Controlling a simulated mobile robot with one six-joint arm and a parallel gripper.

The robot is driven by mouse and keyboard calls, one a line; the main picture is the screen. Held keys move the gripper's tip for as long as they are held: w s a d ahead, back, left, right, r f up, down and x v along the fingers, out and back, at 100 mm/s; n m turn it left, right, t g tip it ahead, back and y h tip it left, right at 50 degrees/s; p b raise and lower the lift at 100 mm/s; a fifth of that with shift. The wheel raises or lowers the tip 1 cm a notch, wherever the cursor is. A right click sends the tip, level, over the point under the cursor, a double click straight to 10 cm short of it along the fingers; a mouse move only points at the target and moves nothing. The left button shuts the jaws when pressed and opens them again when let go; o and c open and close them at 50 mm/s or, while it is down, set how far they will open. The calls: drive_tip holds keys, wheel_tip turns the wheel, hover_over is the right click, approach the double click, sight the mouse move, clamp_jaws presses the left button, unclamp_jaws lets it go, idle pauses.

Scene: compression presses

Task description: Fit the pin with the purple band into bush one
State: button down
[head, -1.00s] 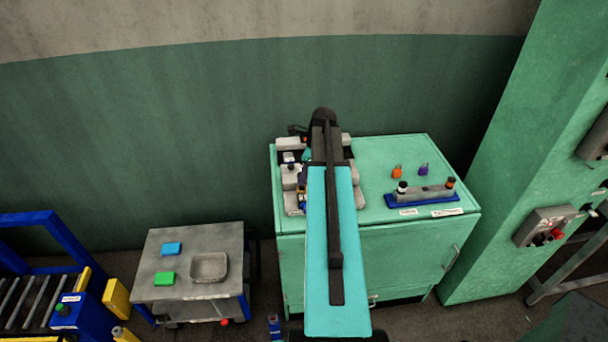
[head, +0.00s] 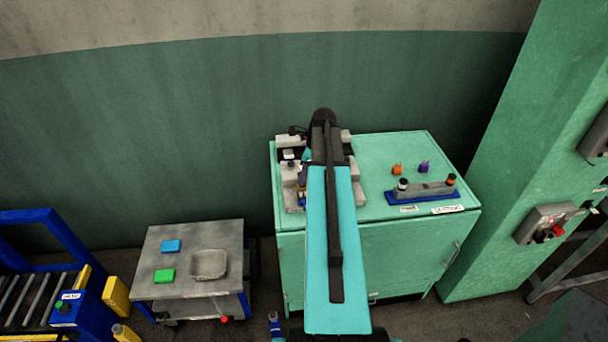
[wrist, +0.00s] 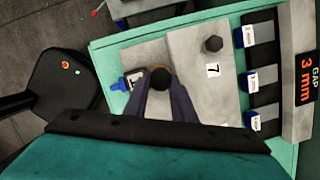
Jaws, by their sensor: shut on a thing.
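My gripper (wrist: 163,92) points down over the grey fixture (wrist: 192,45), its dark fingers shut on a round dark part seen end-on, with a brownish ring around it. I take this part to be the pin (wrist: 160,76), but no purple band shows on it. A tag marked 1 (wrist: 134,81) is just left of it. Bush one is hidden under the gripper and the part, so I cannot tell whether the pin is above it or inside it. In the head view, my arm hides much of the fixture (head: 358,187).
A display (wrist: 306,85) reads GAP 3 mm. A blue-based rack (head: 422,198) with pins, an orange item (head: 397,169) and a purple item (head: 424,166) stand right on the green cabinet.

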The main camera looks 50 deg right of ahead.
drive_tip(key=shift+f, duration=0.55)
drive_tip(key=c, duration=1.4)
unclamp_jaws()
drive_tip(key=shift+r, duration=0.1)
drive_tip(key=b+v, duration=0.4)
drive_tip(key=v, duration=0.9)
drive_tip(key=shift+r+b, duration=0.3)
